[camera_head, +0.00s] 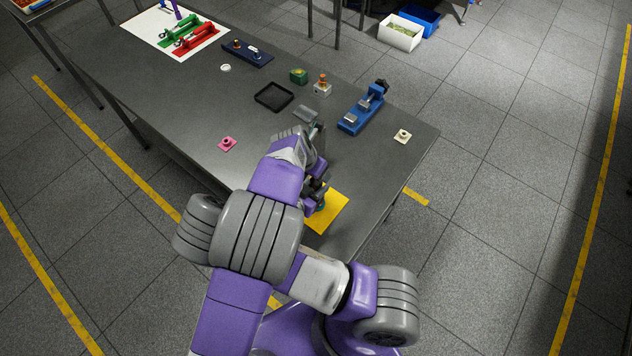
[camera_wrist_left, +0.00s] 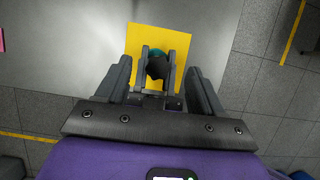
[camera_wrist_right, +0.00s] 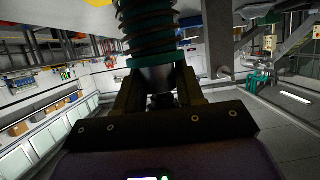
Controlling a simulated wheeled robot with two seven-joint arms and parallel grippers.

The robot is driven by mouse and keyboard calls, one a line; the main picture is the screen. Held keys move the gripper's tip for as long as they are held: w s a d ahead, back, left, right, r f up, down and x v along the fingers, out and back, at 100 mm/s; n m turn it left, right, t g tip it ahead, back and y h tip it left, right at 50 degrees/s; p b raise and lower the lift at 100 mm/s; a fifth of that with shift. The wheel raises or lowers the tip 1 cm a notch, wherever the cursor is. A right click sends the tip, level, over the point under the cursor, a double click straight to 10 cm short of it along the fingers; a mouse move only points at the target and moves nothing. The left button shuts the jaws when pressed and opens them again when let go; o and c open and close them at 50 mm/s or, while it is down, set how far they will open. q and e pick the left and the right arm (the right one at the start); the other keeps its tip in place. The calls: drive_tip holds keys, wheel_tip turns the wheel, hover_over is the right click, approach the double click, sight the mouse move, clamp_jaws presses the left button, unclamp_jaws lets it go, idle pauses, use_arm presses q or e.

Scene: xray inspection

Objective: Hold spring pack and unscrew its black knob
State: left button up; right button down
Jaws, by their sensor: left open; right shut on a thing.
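The spring pack (camera_wrist_right: 152,32) stretches away from my right gripper (camera_wrist_right: 158,82) in the right wrist view, with dark coils and a teal collar. The right gripper is shut on the dark end just below that collar. In the left wrist view my left gripper (camera_wrist_left: 158,66) is open, above the yellow mat (camera_wrist_left: 180,38). A dark rounded piece (camera_wrist_left: 156,68) with a teal edge shows between its fingers; I cannot tell whether they touch it, nor clearly make out the black knob.
The grey table (camera_head: 200,100) holds a black tray (camera_head: 273,97), a blue vise-like fixture (camera_head: 362,110), a pink piece (camera_head: 228,144) and a cream piece (camera_head: 402,136). Green and red fixtures lie on a white sheet at the far left. The table's left middle is free.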

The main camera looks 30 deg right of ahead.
use_arm(q)
drive_tip(key=shift+r, duration=0.1)
wheel_tip(320, 180, up, 5)
drive_tip(key=shift+f, duration=0.1)
idle(0.6)
drive_tip(key=shift+c, duration=0.3)
drive_tip(key=shift+c, duration=0.5)
drive_tip(key=shift+o, duration=0.8)
wheel_tip(320, 180, up, 5)
hover_over(315, 181)
